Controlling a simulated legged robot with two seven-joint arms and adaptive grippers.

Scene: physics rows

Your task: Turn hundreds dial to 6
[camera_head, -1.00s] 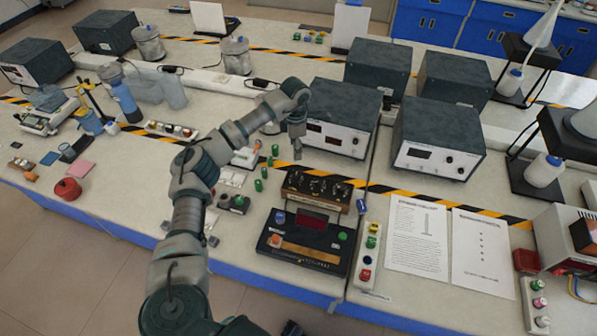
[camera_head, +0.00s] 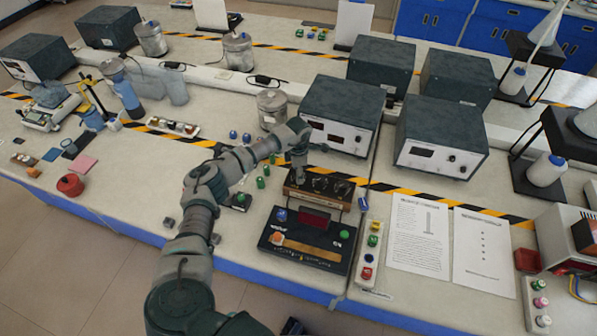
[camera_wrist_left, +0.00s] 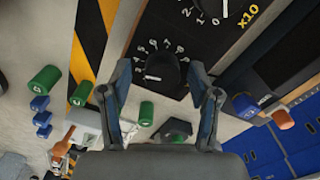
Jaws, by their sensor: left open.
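The dark dial box (camera_head: 320,202) with its row of dials stands behind the black control panel (camera_head: 330,256) in the head view. My left gripper (camera_head: 298,170) points down at the left end of this box. In the left wrist view, a black dial (camera_wrist_left: 166,73) with white numbers around it lies between the open fingers of my left gripper (camera_wrist_left: 160,66). I cannot see clear contact, and this dial's multiplier label does not show. A neighbouring dial (camera_wrist_left: 208,8) at the top is marked x10. My right gripper is not in view.
Several small green and blue pieces lie left of the box. A metal canister (camera_head: 272,110) and a grey instrument (camera_head: 340,112) stand behind it. A strip of coloured buttons (camera_head: 370,258) and paper sheets (camera_head: 420,235) lie to the right.

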